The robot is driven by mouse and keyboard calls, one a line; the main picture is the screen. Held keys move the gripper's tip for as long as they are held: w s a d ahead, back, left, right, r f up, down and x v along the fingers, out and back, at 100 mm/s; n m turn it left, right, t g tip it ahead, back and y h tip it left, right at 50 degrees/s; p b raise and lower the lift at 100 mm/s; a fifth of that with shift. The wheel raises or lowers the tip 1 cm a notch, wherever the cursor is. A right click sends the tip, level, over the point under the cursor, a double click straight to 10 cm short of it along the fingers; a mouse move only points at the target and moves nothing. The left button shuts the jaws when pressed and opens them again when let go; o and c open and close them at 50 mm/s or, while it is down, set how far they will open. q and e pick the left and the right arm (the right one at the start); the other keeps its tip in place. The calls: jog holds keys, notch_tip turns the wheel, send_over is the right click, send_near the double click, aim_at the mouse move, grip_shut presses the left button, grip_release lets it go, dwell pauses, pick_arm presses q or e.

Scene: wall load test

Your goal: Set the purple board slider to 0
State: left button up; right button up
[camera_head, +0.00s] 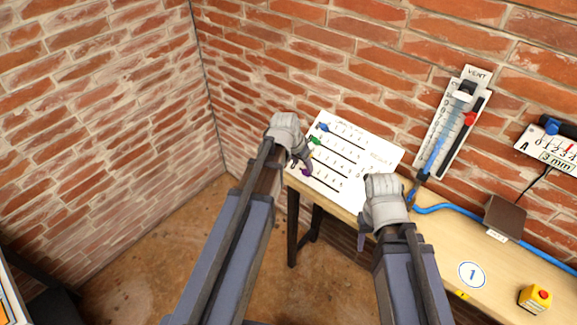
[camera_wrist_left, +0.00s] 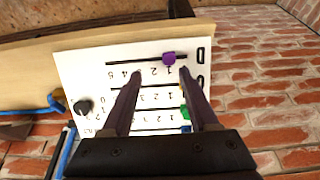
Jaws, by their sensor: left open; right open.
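The white board (camera_head: 350,140) stands against the brick wall and carries several slotted scales with coloured sliders. In the left wrist view the board (camera_wrist_left: 90,65) appears upside down. The purple slider (camera_wrist_left: 168,58) sits on the slot at the top there, by a numeral that looks like 1. My left gripper (camera_wrist_left: 160,73) is open and faces the board, its fingertips either side of the purple slider's line and just short of it. In the head view the left gripper (camera_head: 302,163) partly covers the purple slider (camera_head: 307,171). My right gripper (camera_head: 363,236) is open, in front of the board's right side.
A green slider (camera_wrist_left: 184,111) and a blue slider (camera_wrist_left: 186,128) sit on neighbouring slots. A dark knob (camera_wrist_left: 83,106) is on the board. The wooden bench (camera_head: 435,235) holds a blue cable (camera_head: 455,208) and a yellow button box (camera_head: 534,298). A vent gauge (camera_head: 452,120) hangs right.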

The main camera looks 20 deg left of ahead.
aim_at(305, 171)
pick_arm(q)
jog(key=shift+w+a+r+t, duration=0.15)
jog(key=shift+w+a+t, duration=0.15)
jog(key=shift+w+a, duration=0.25)
jog(key=shift+s, duration=0.1)
jog(key=b+x, duration=0.7)
jog(key=x, duration=0.1)
jog(key=shift+s+a, duration=0.1)
jog(key=shift+a, duration=0.05)
jog(key=shift+c, duration=0.2)
grip_shut()
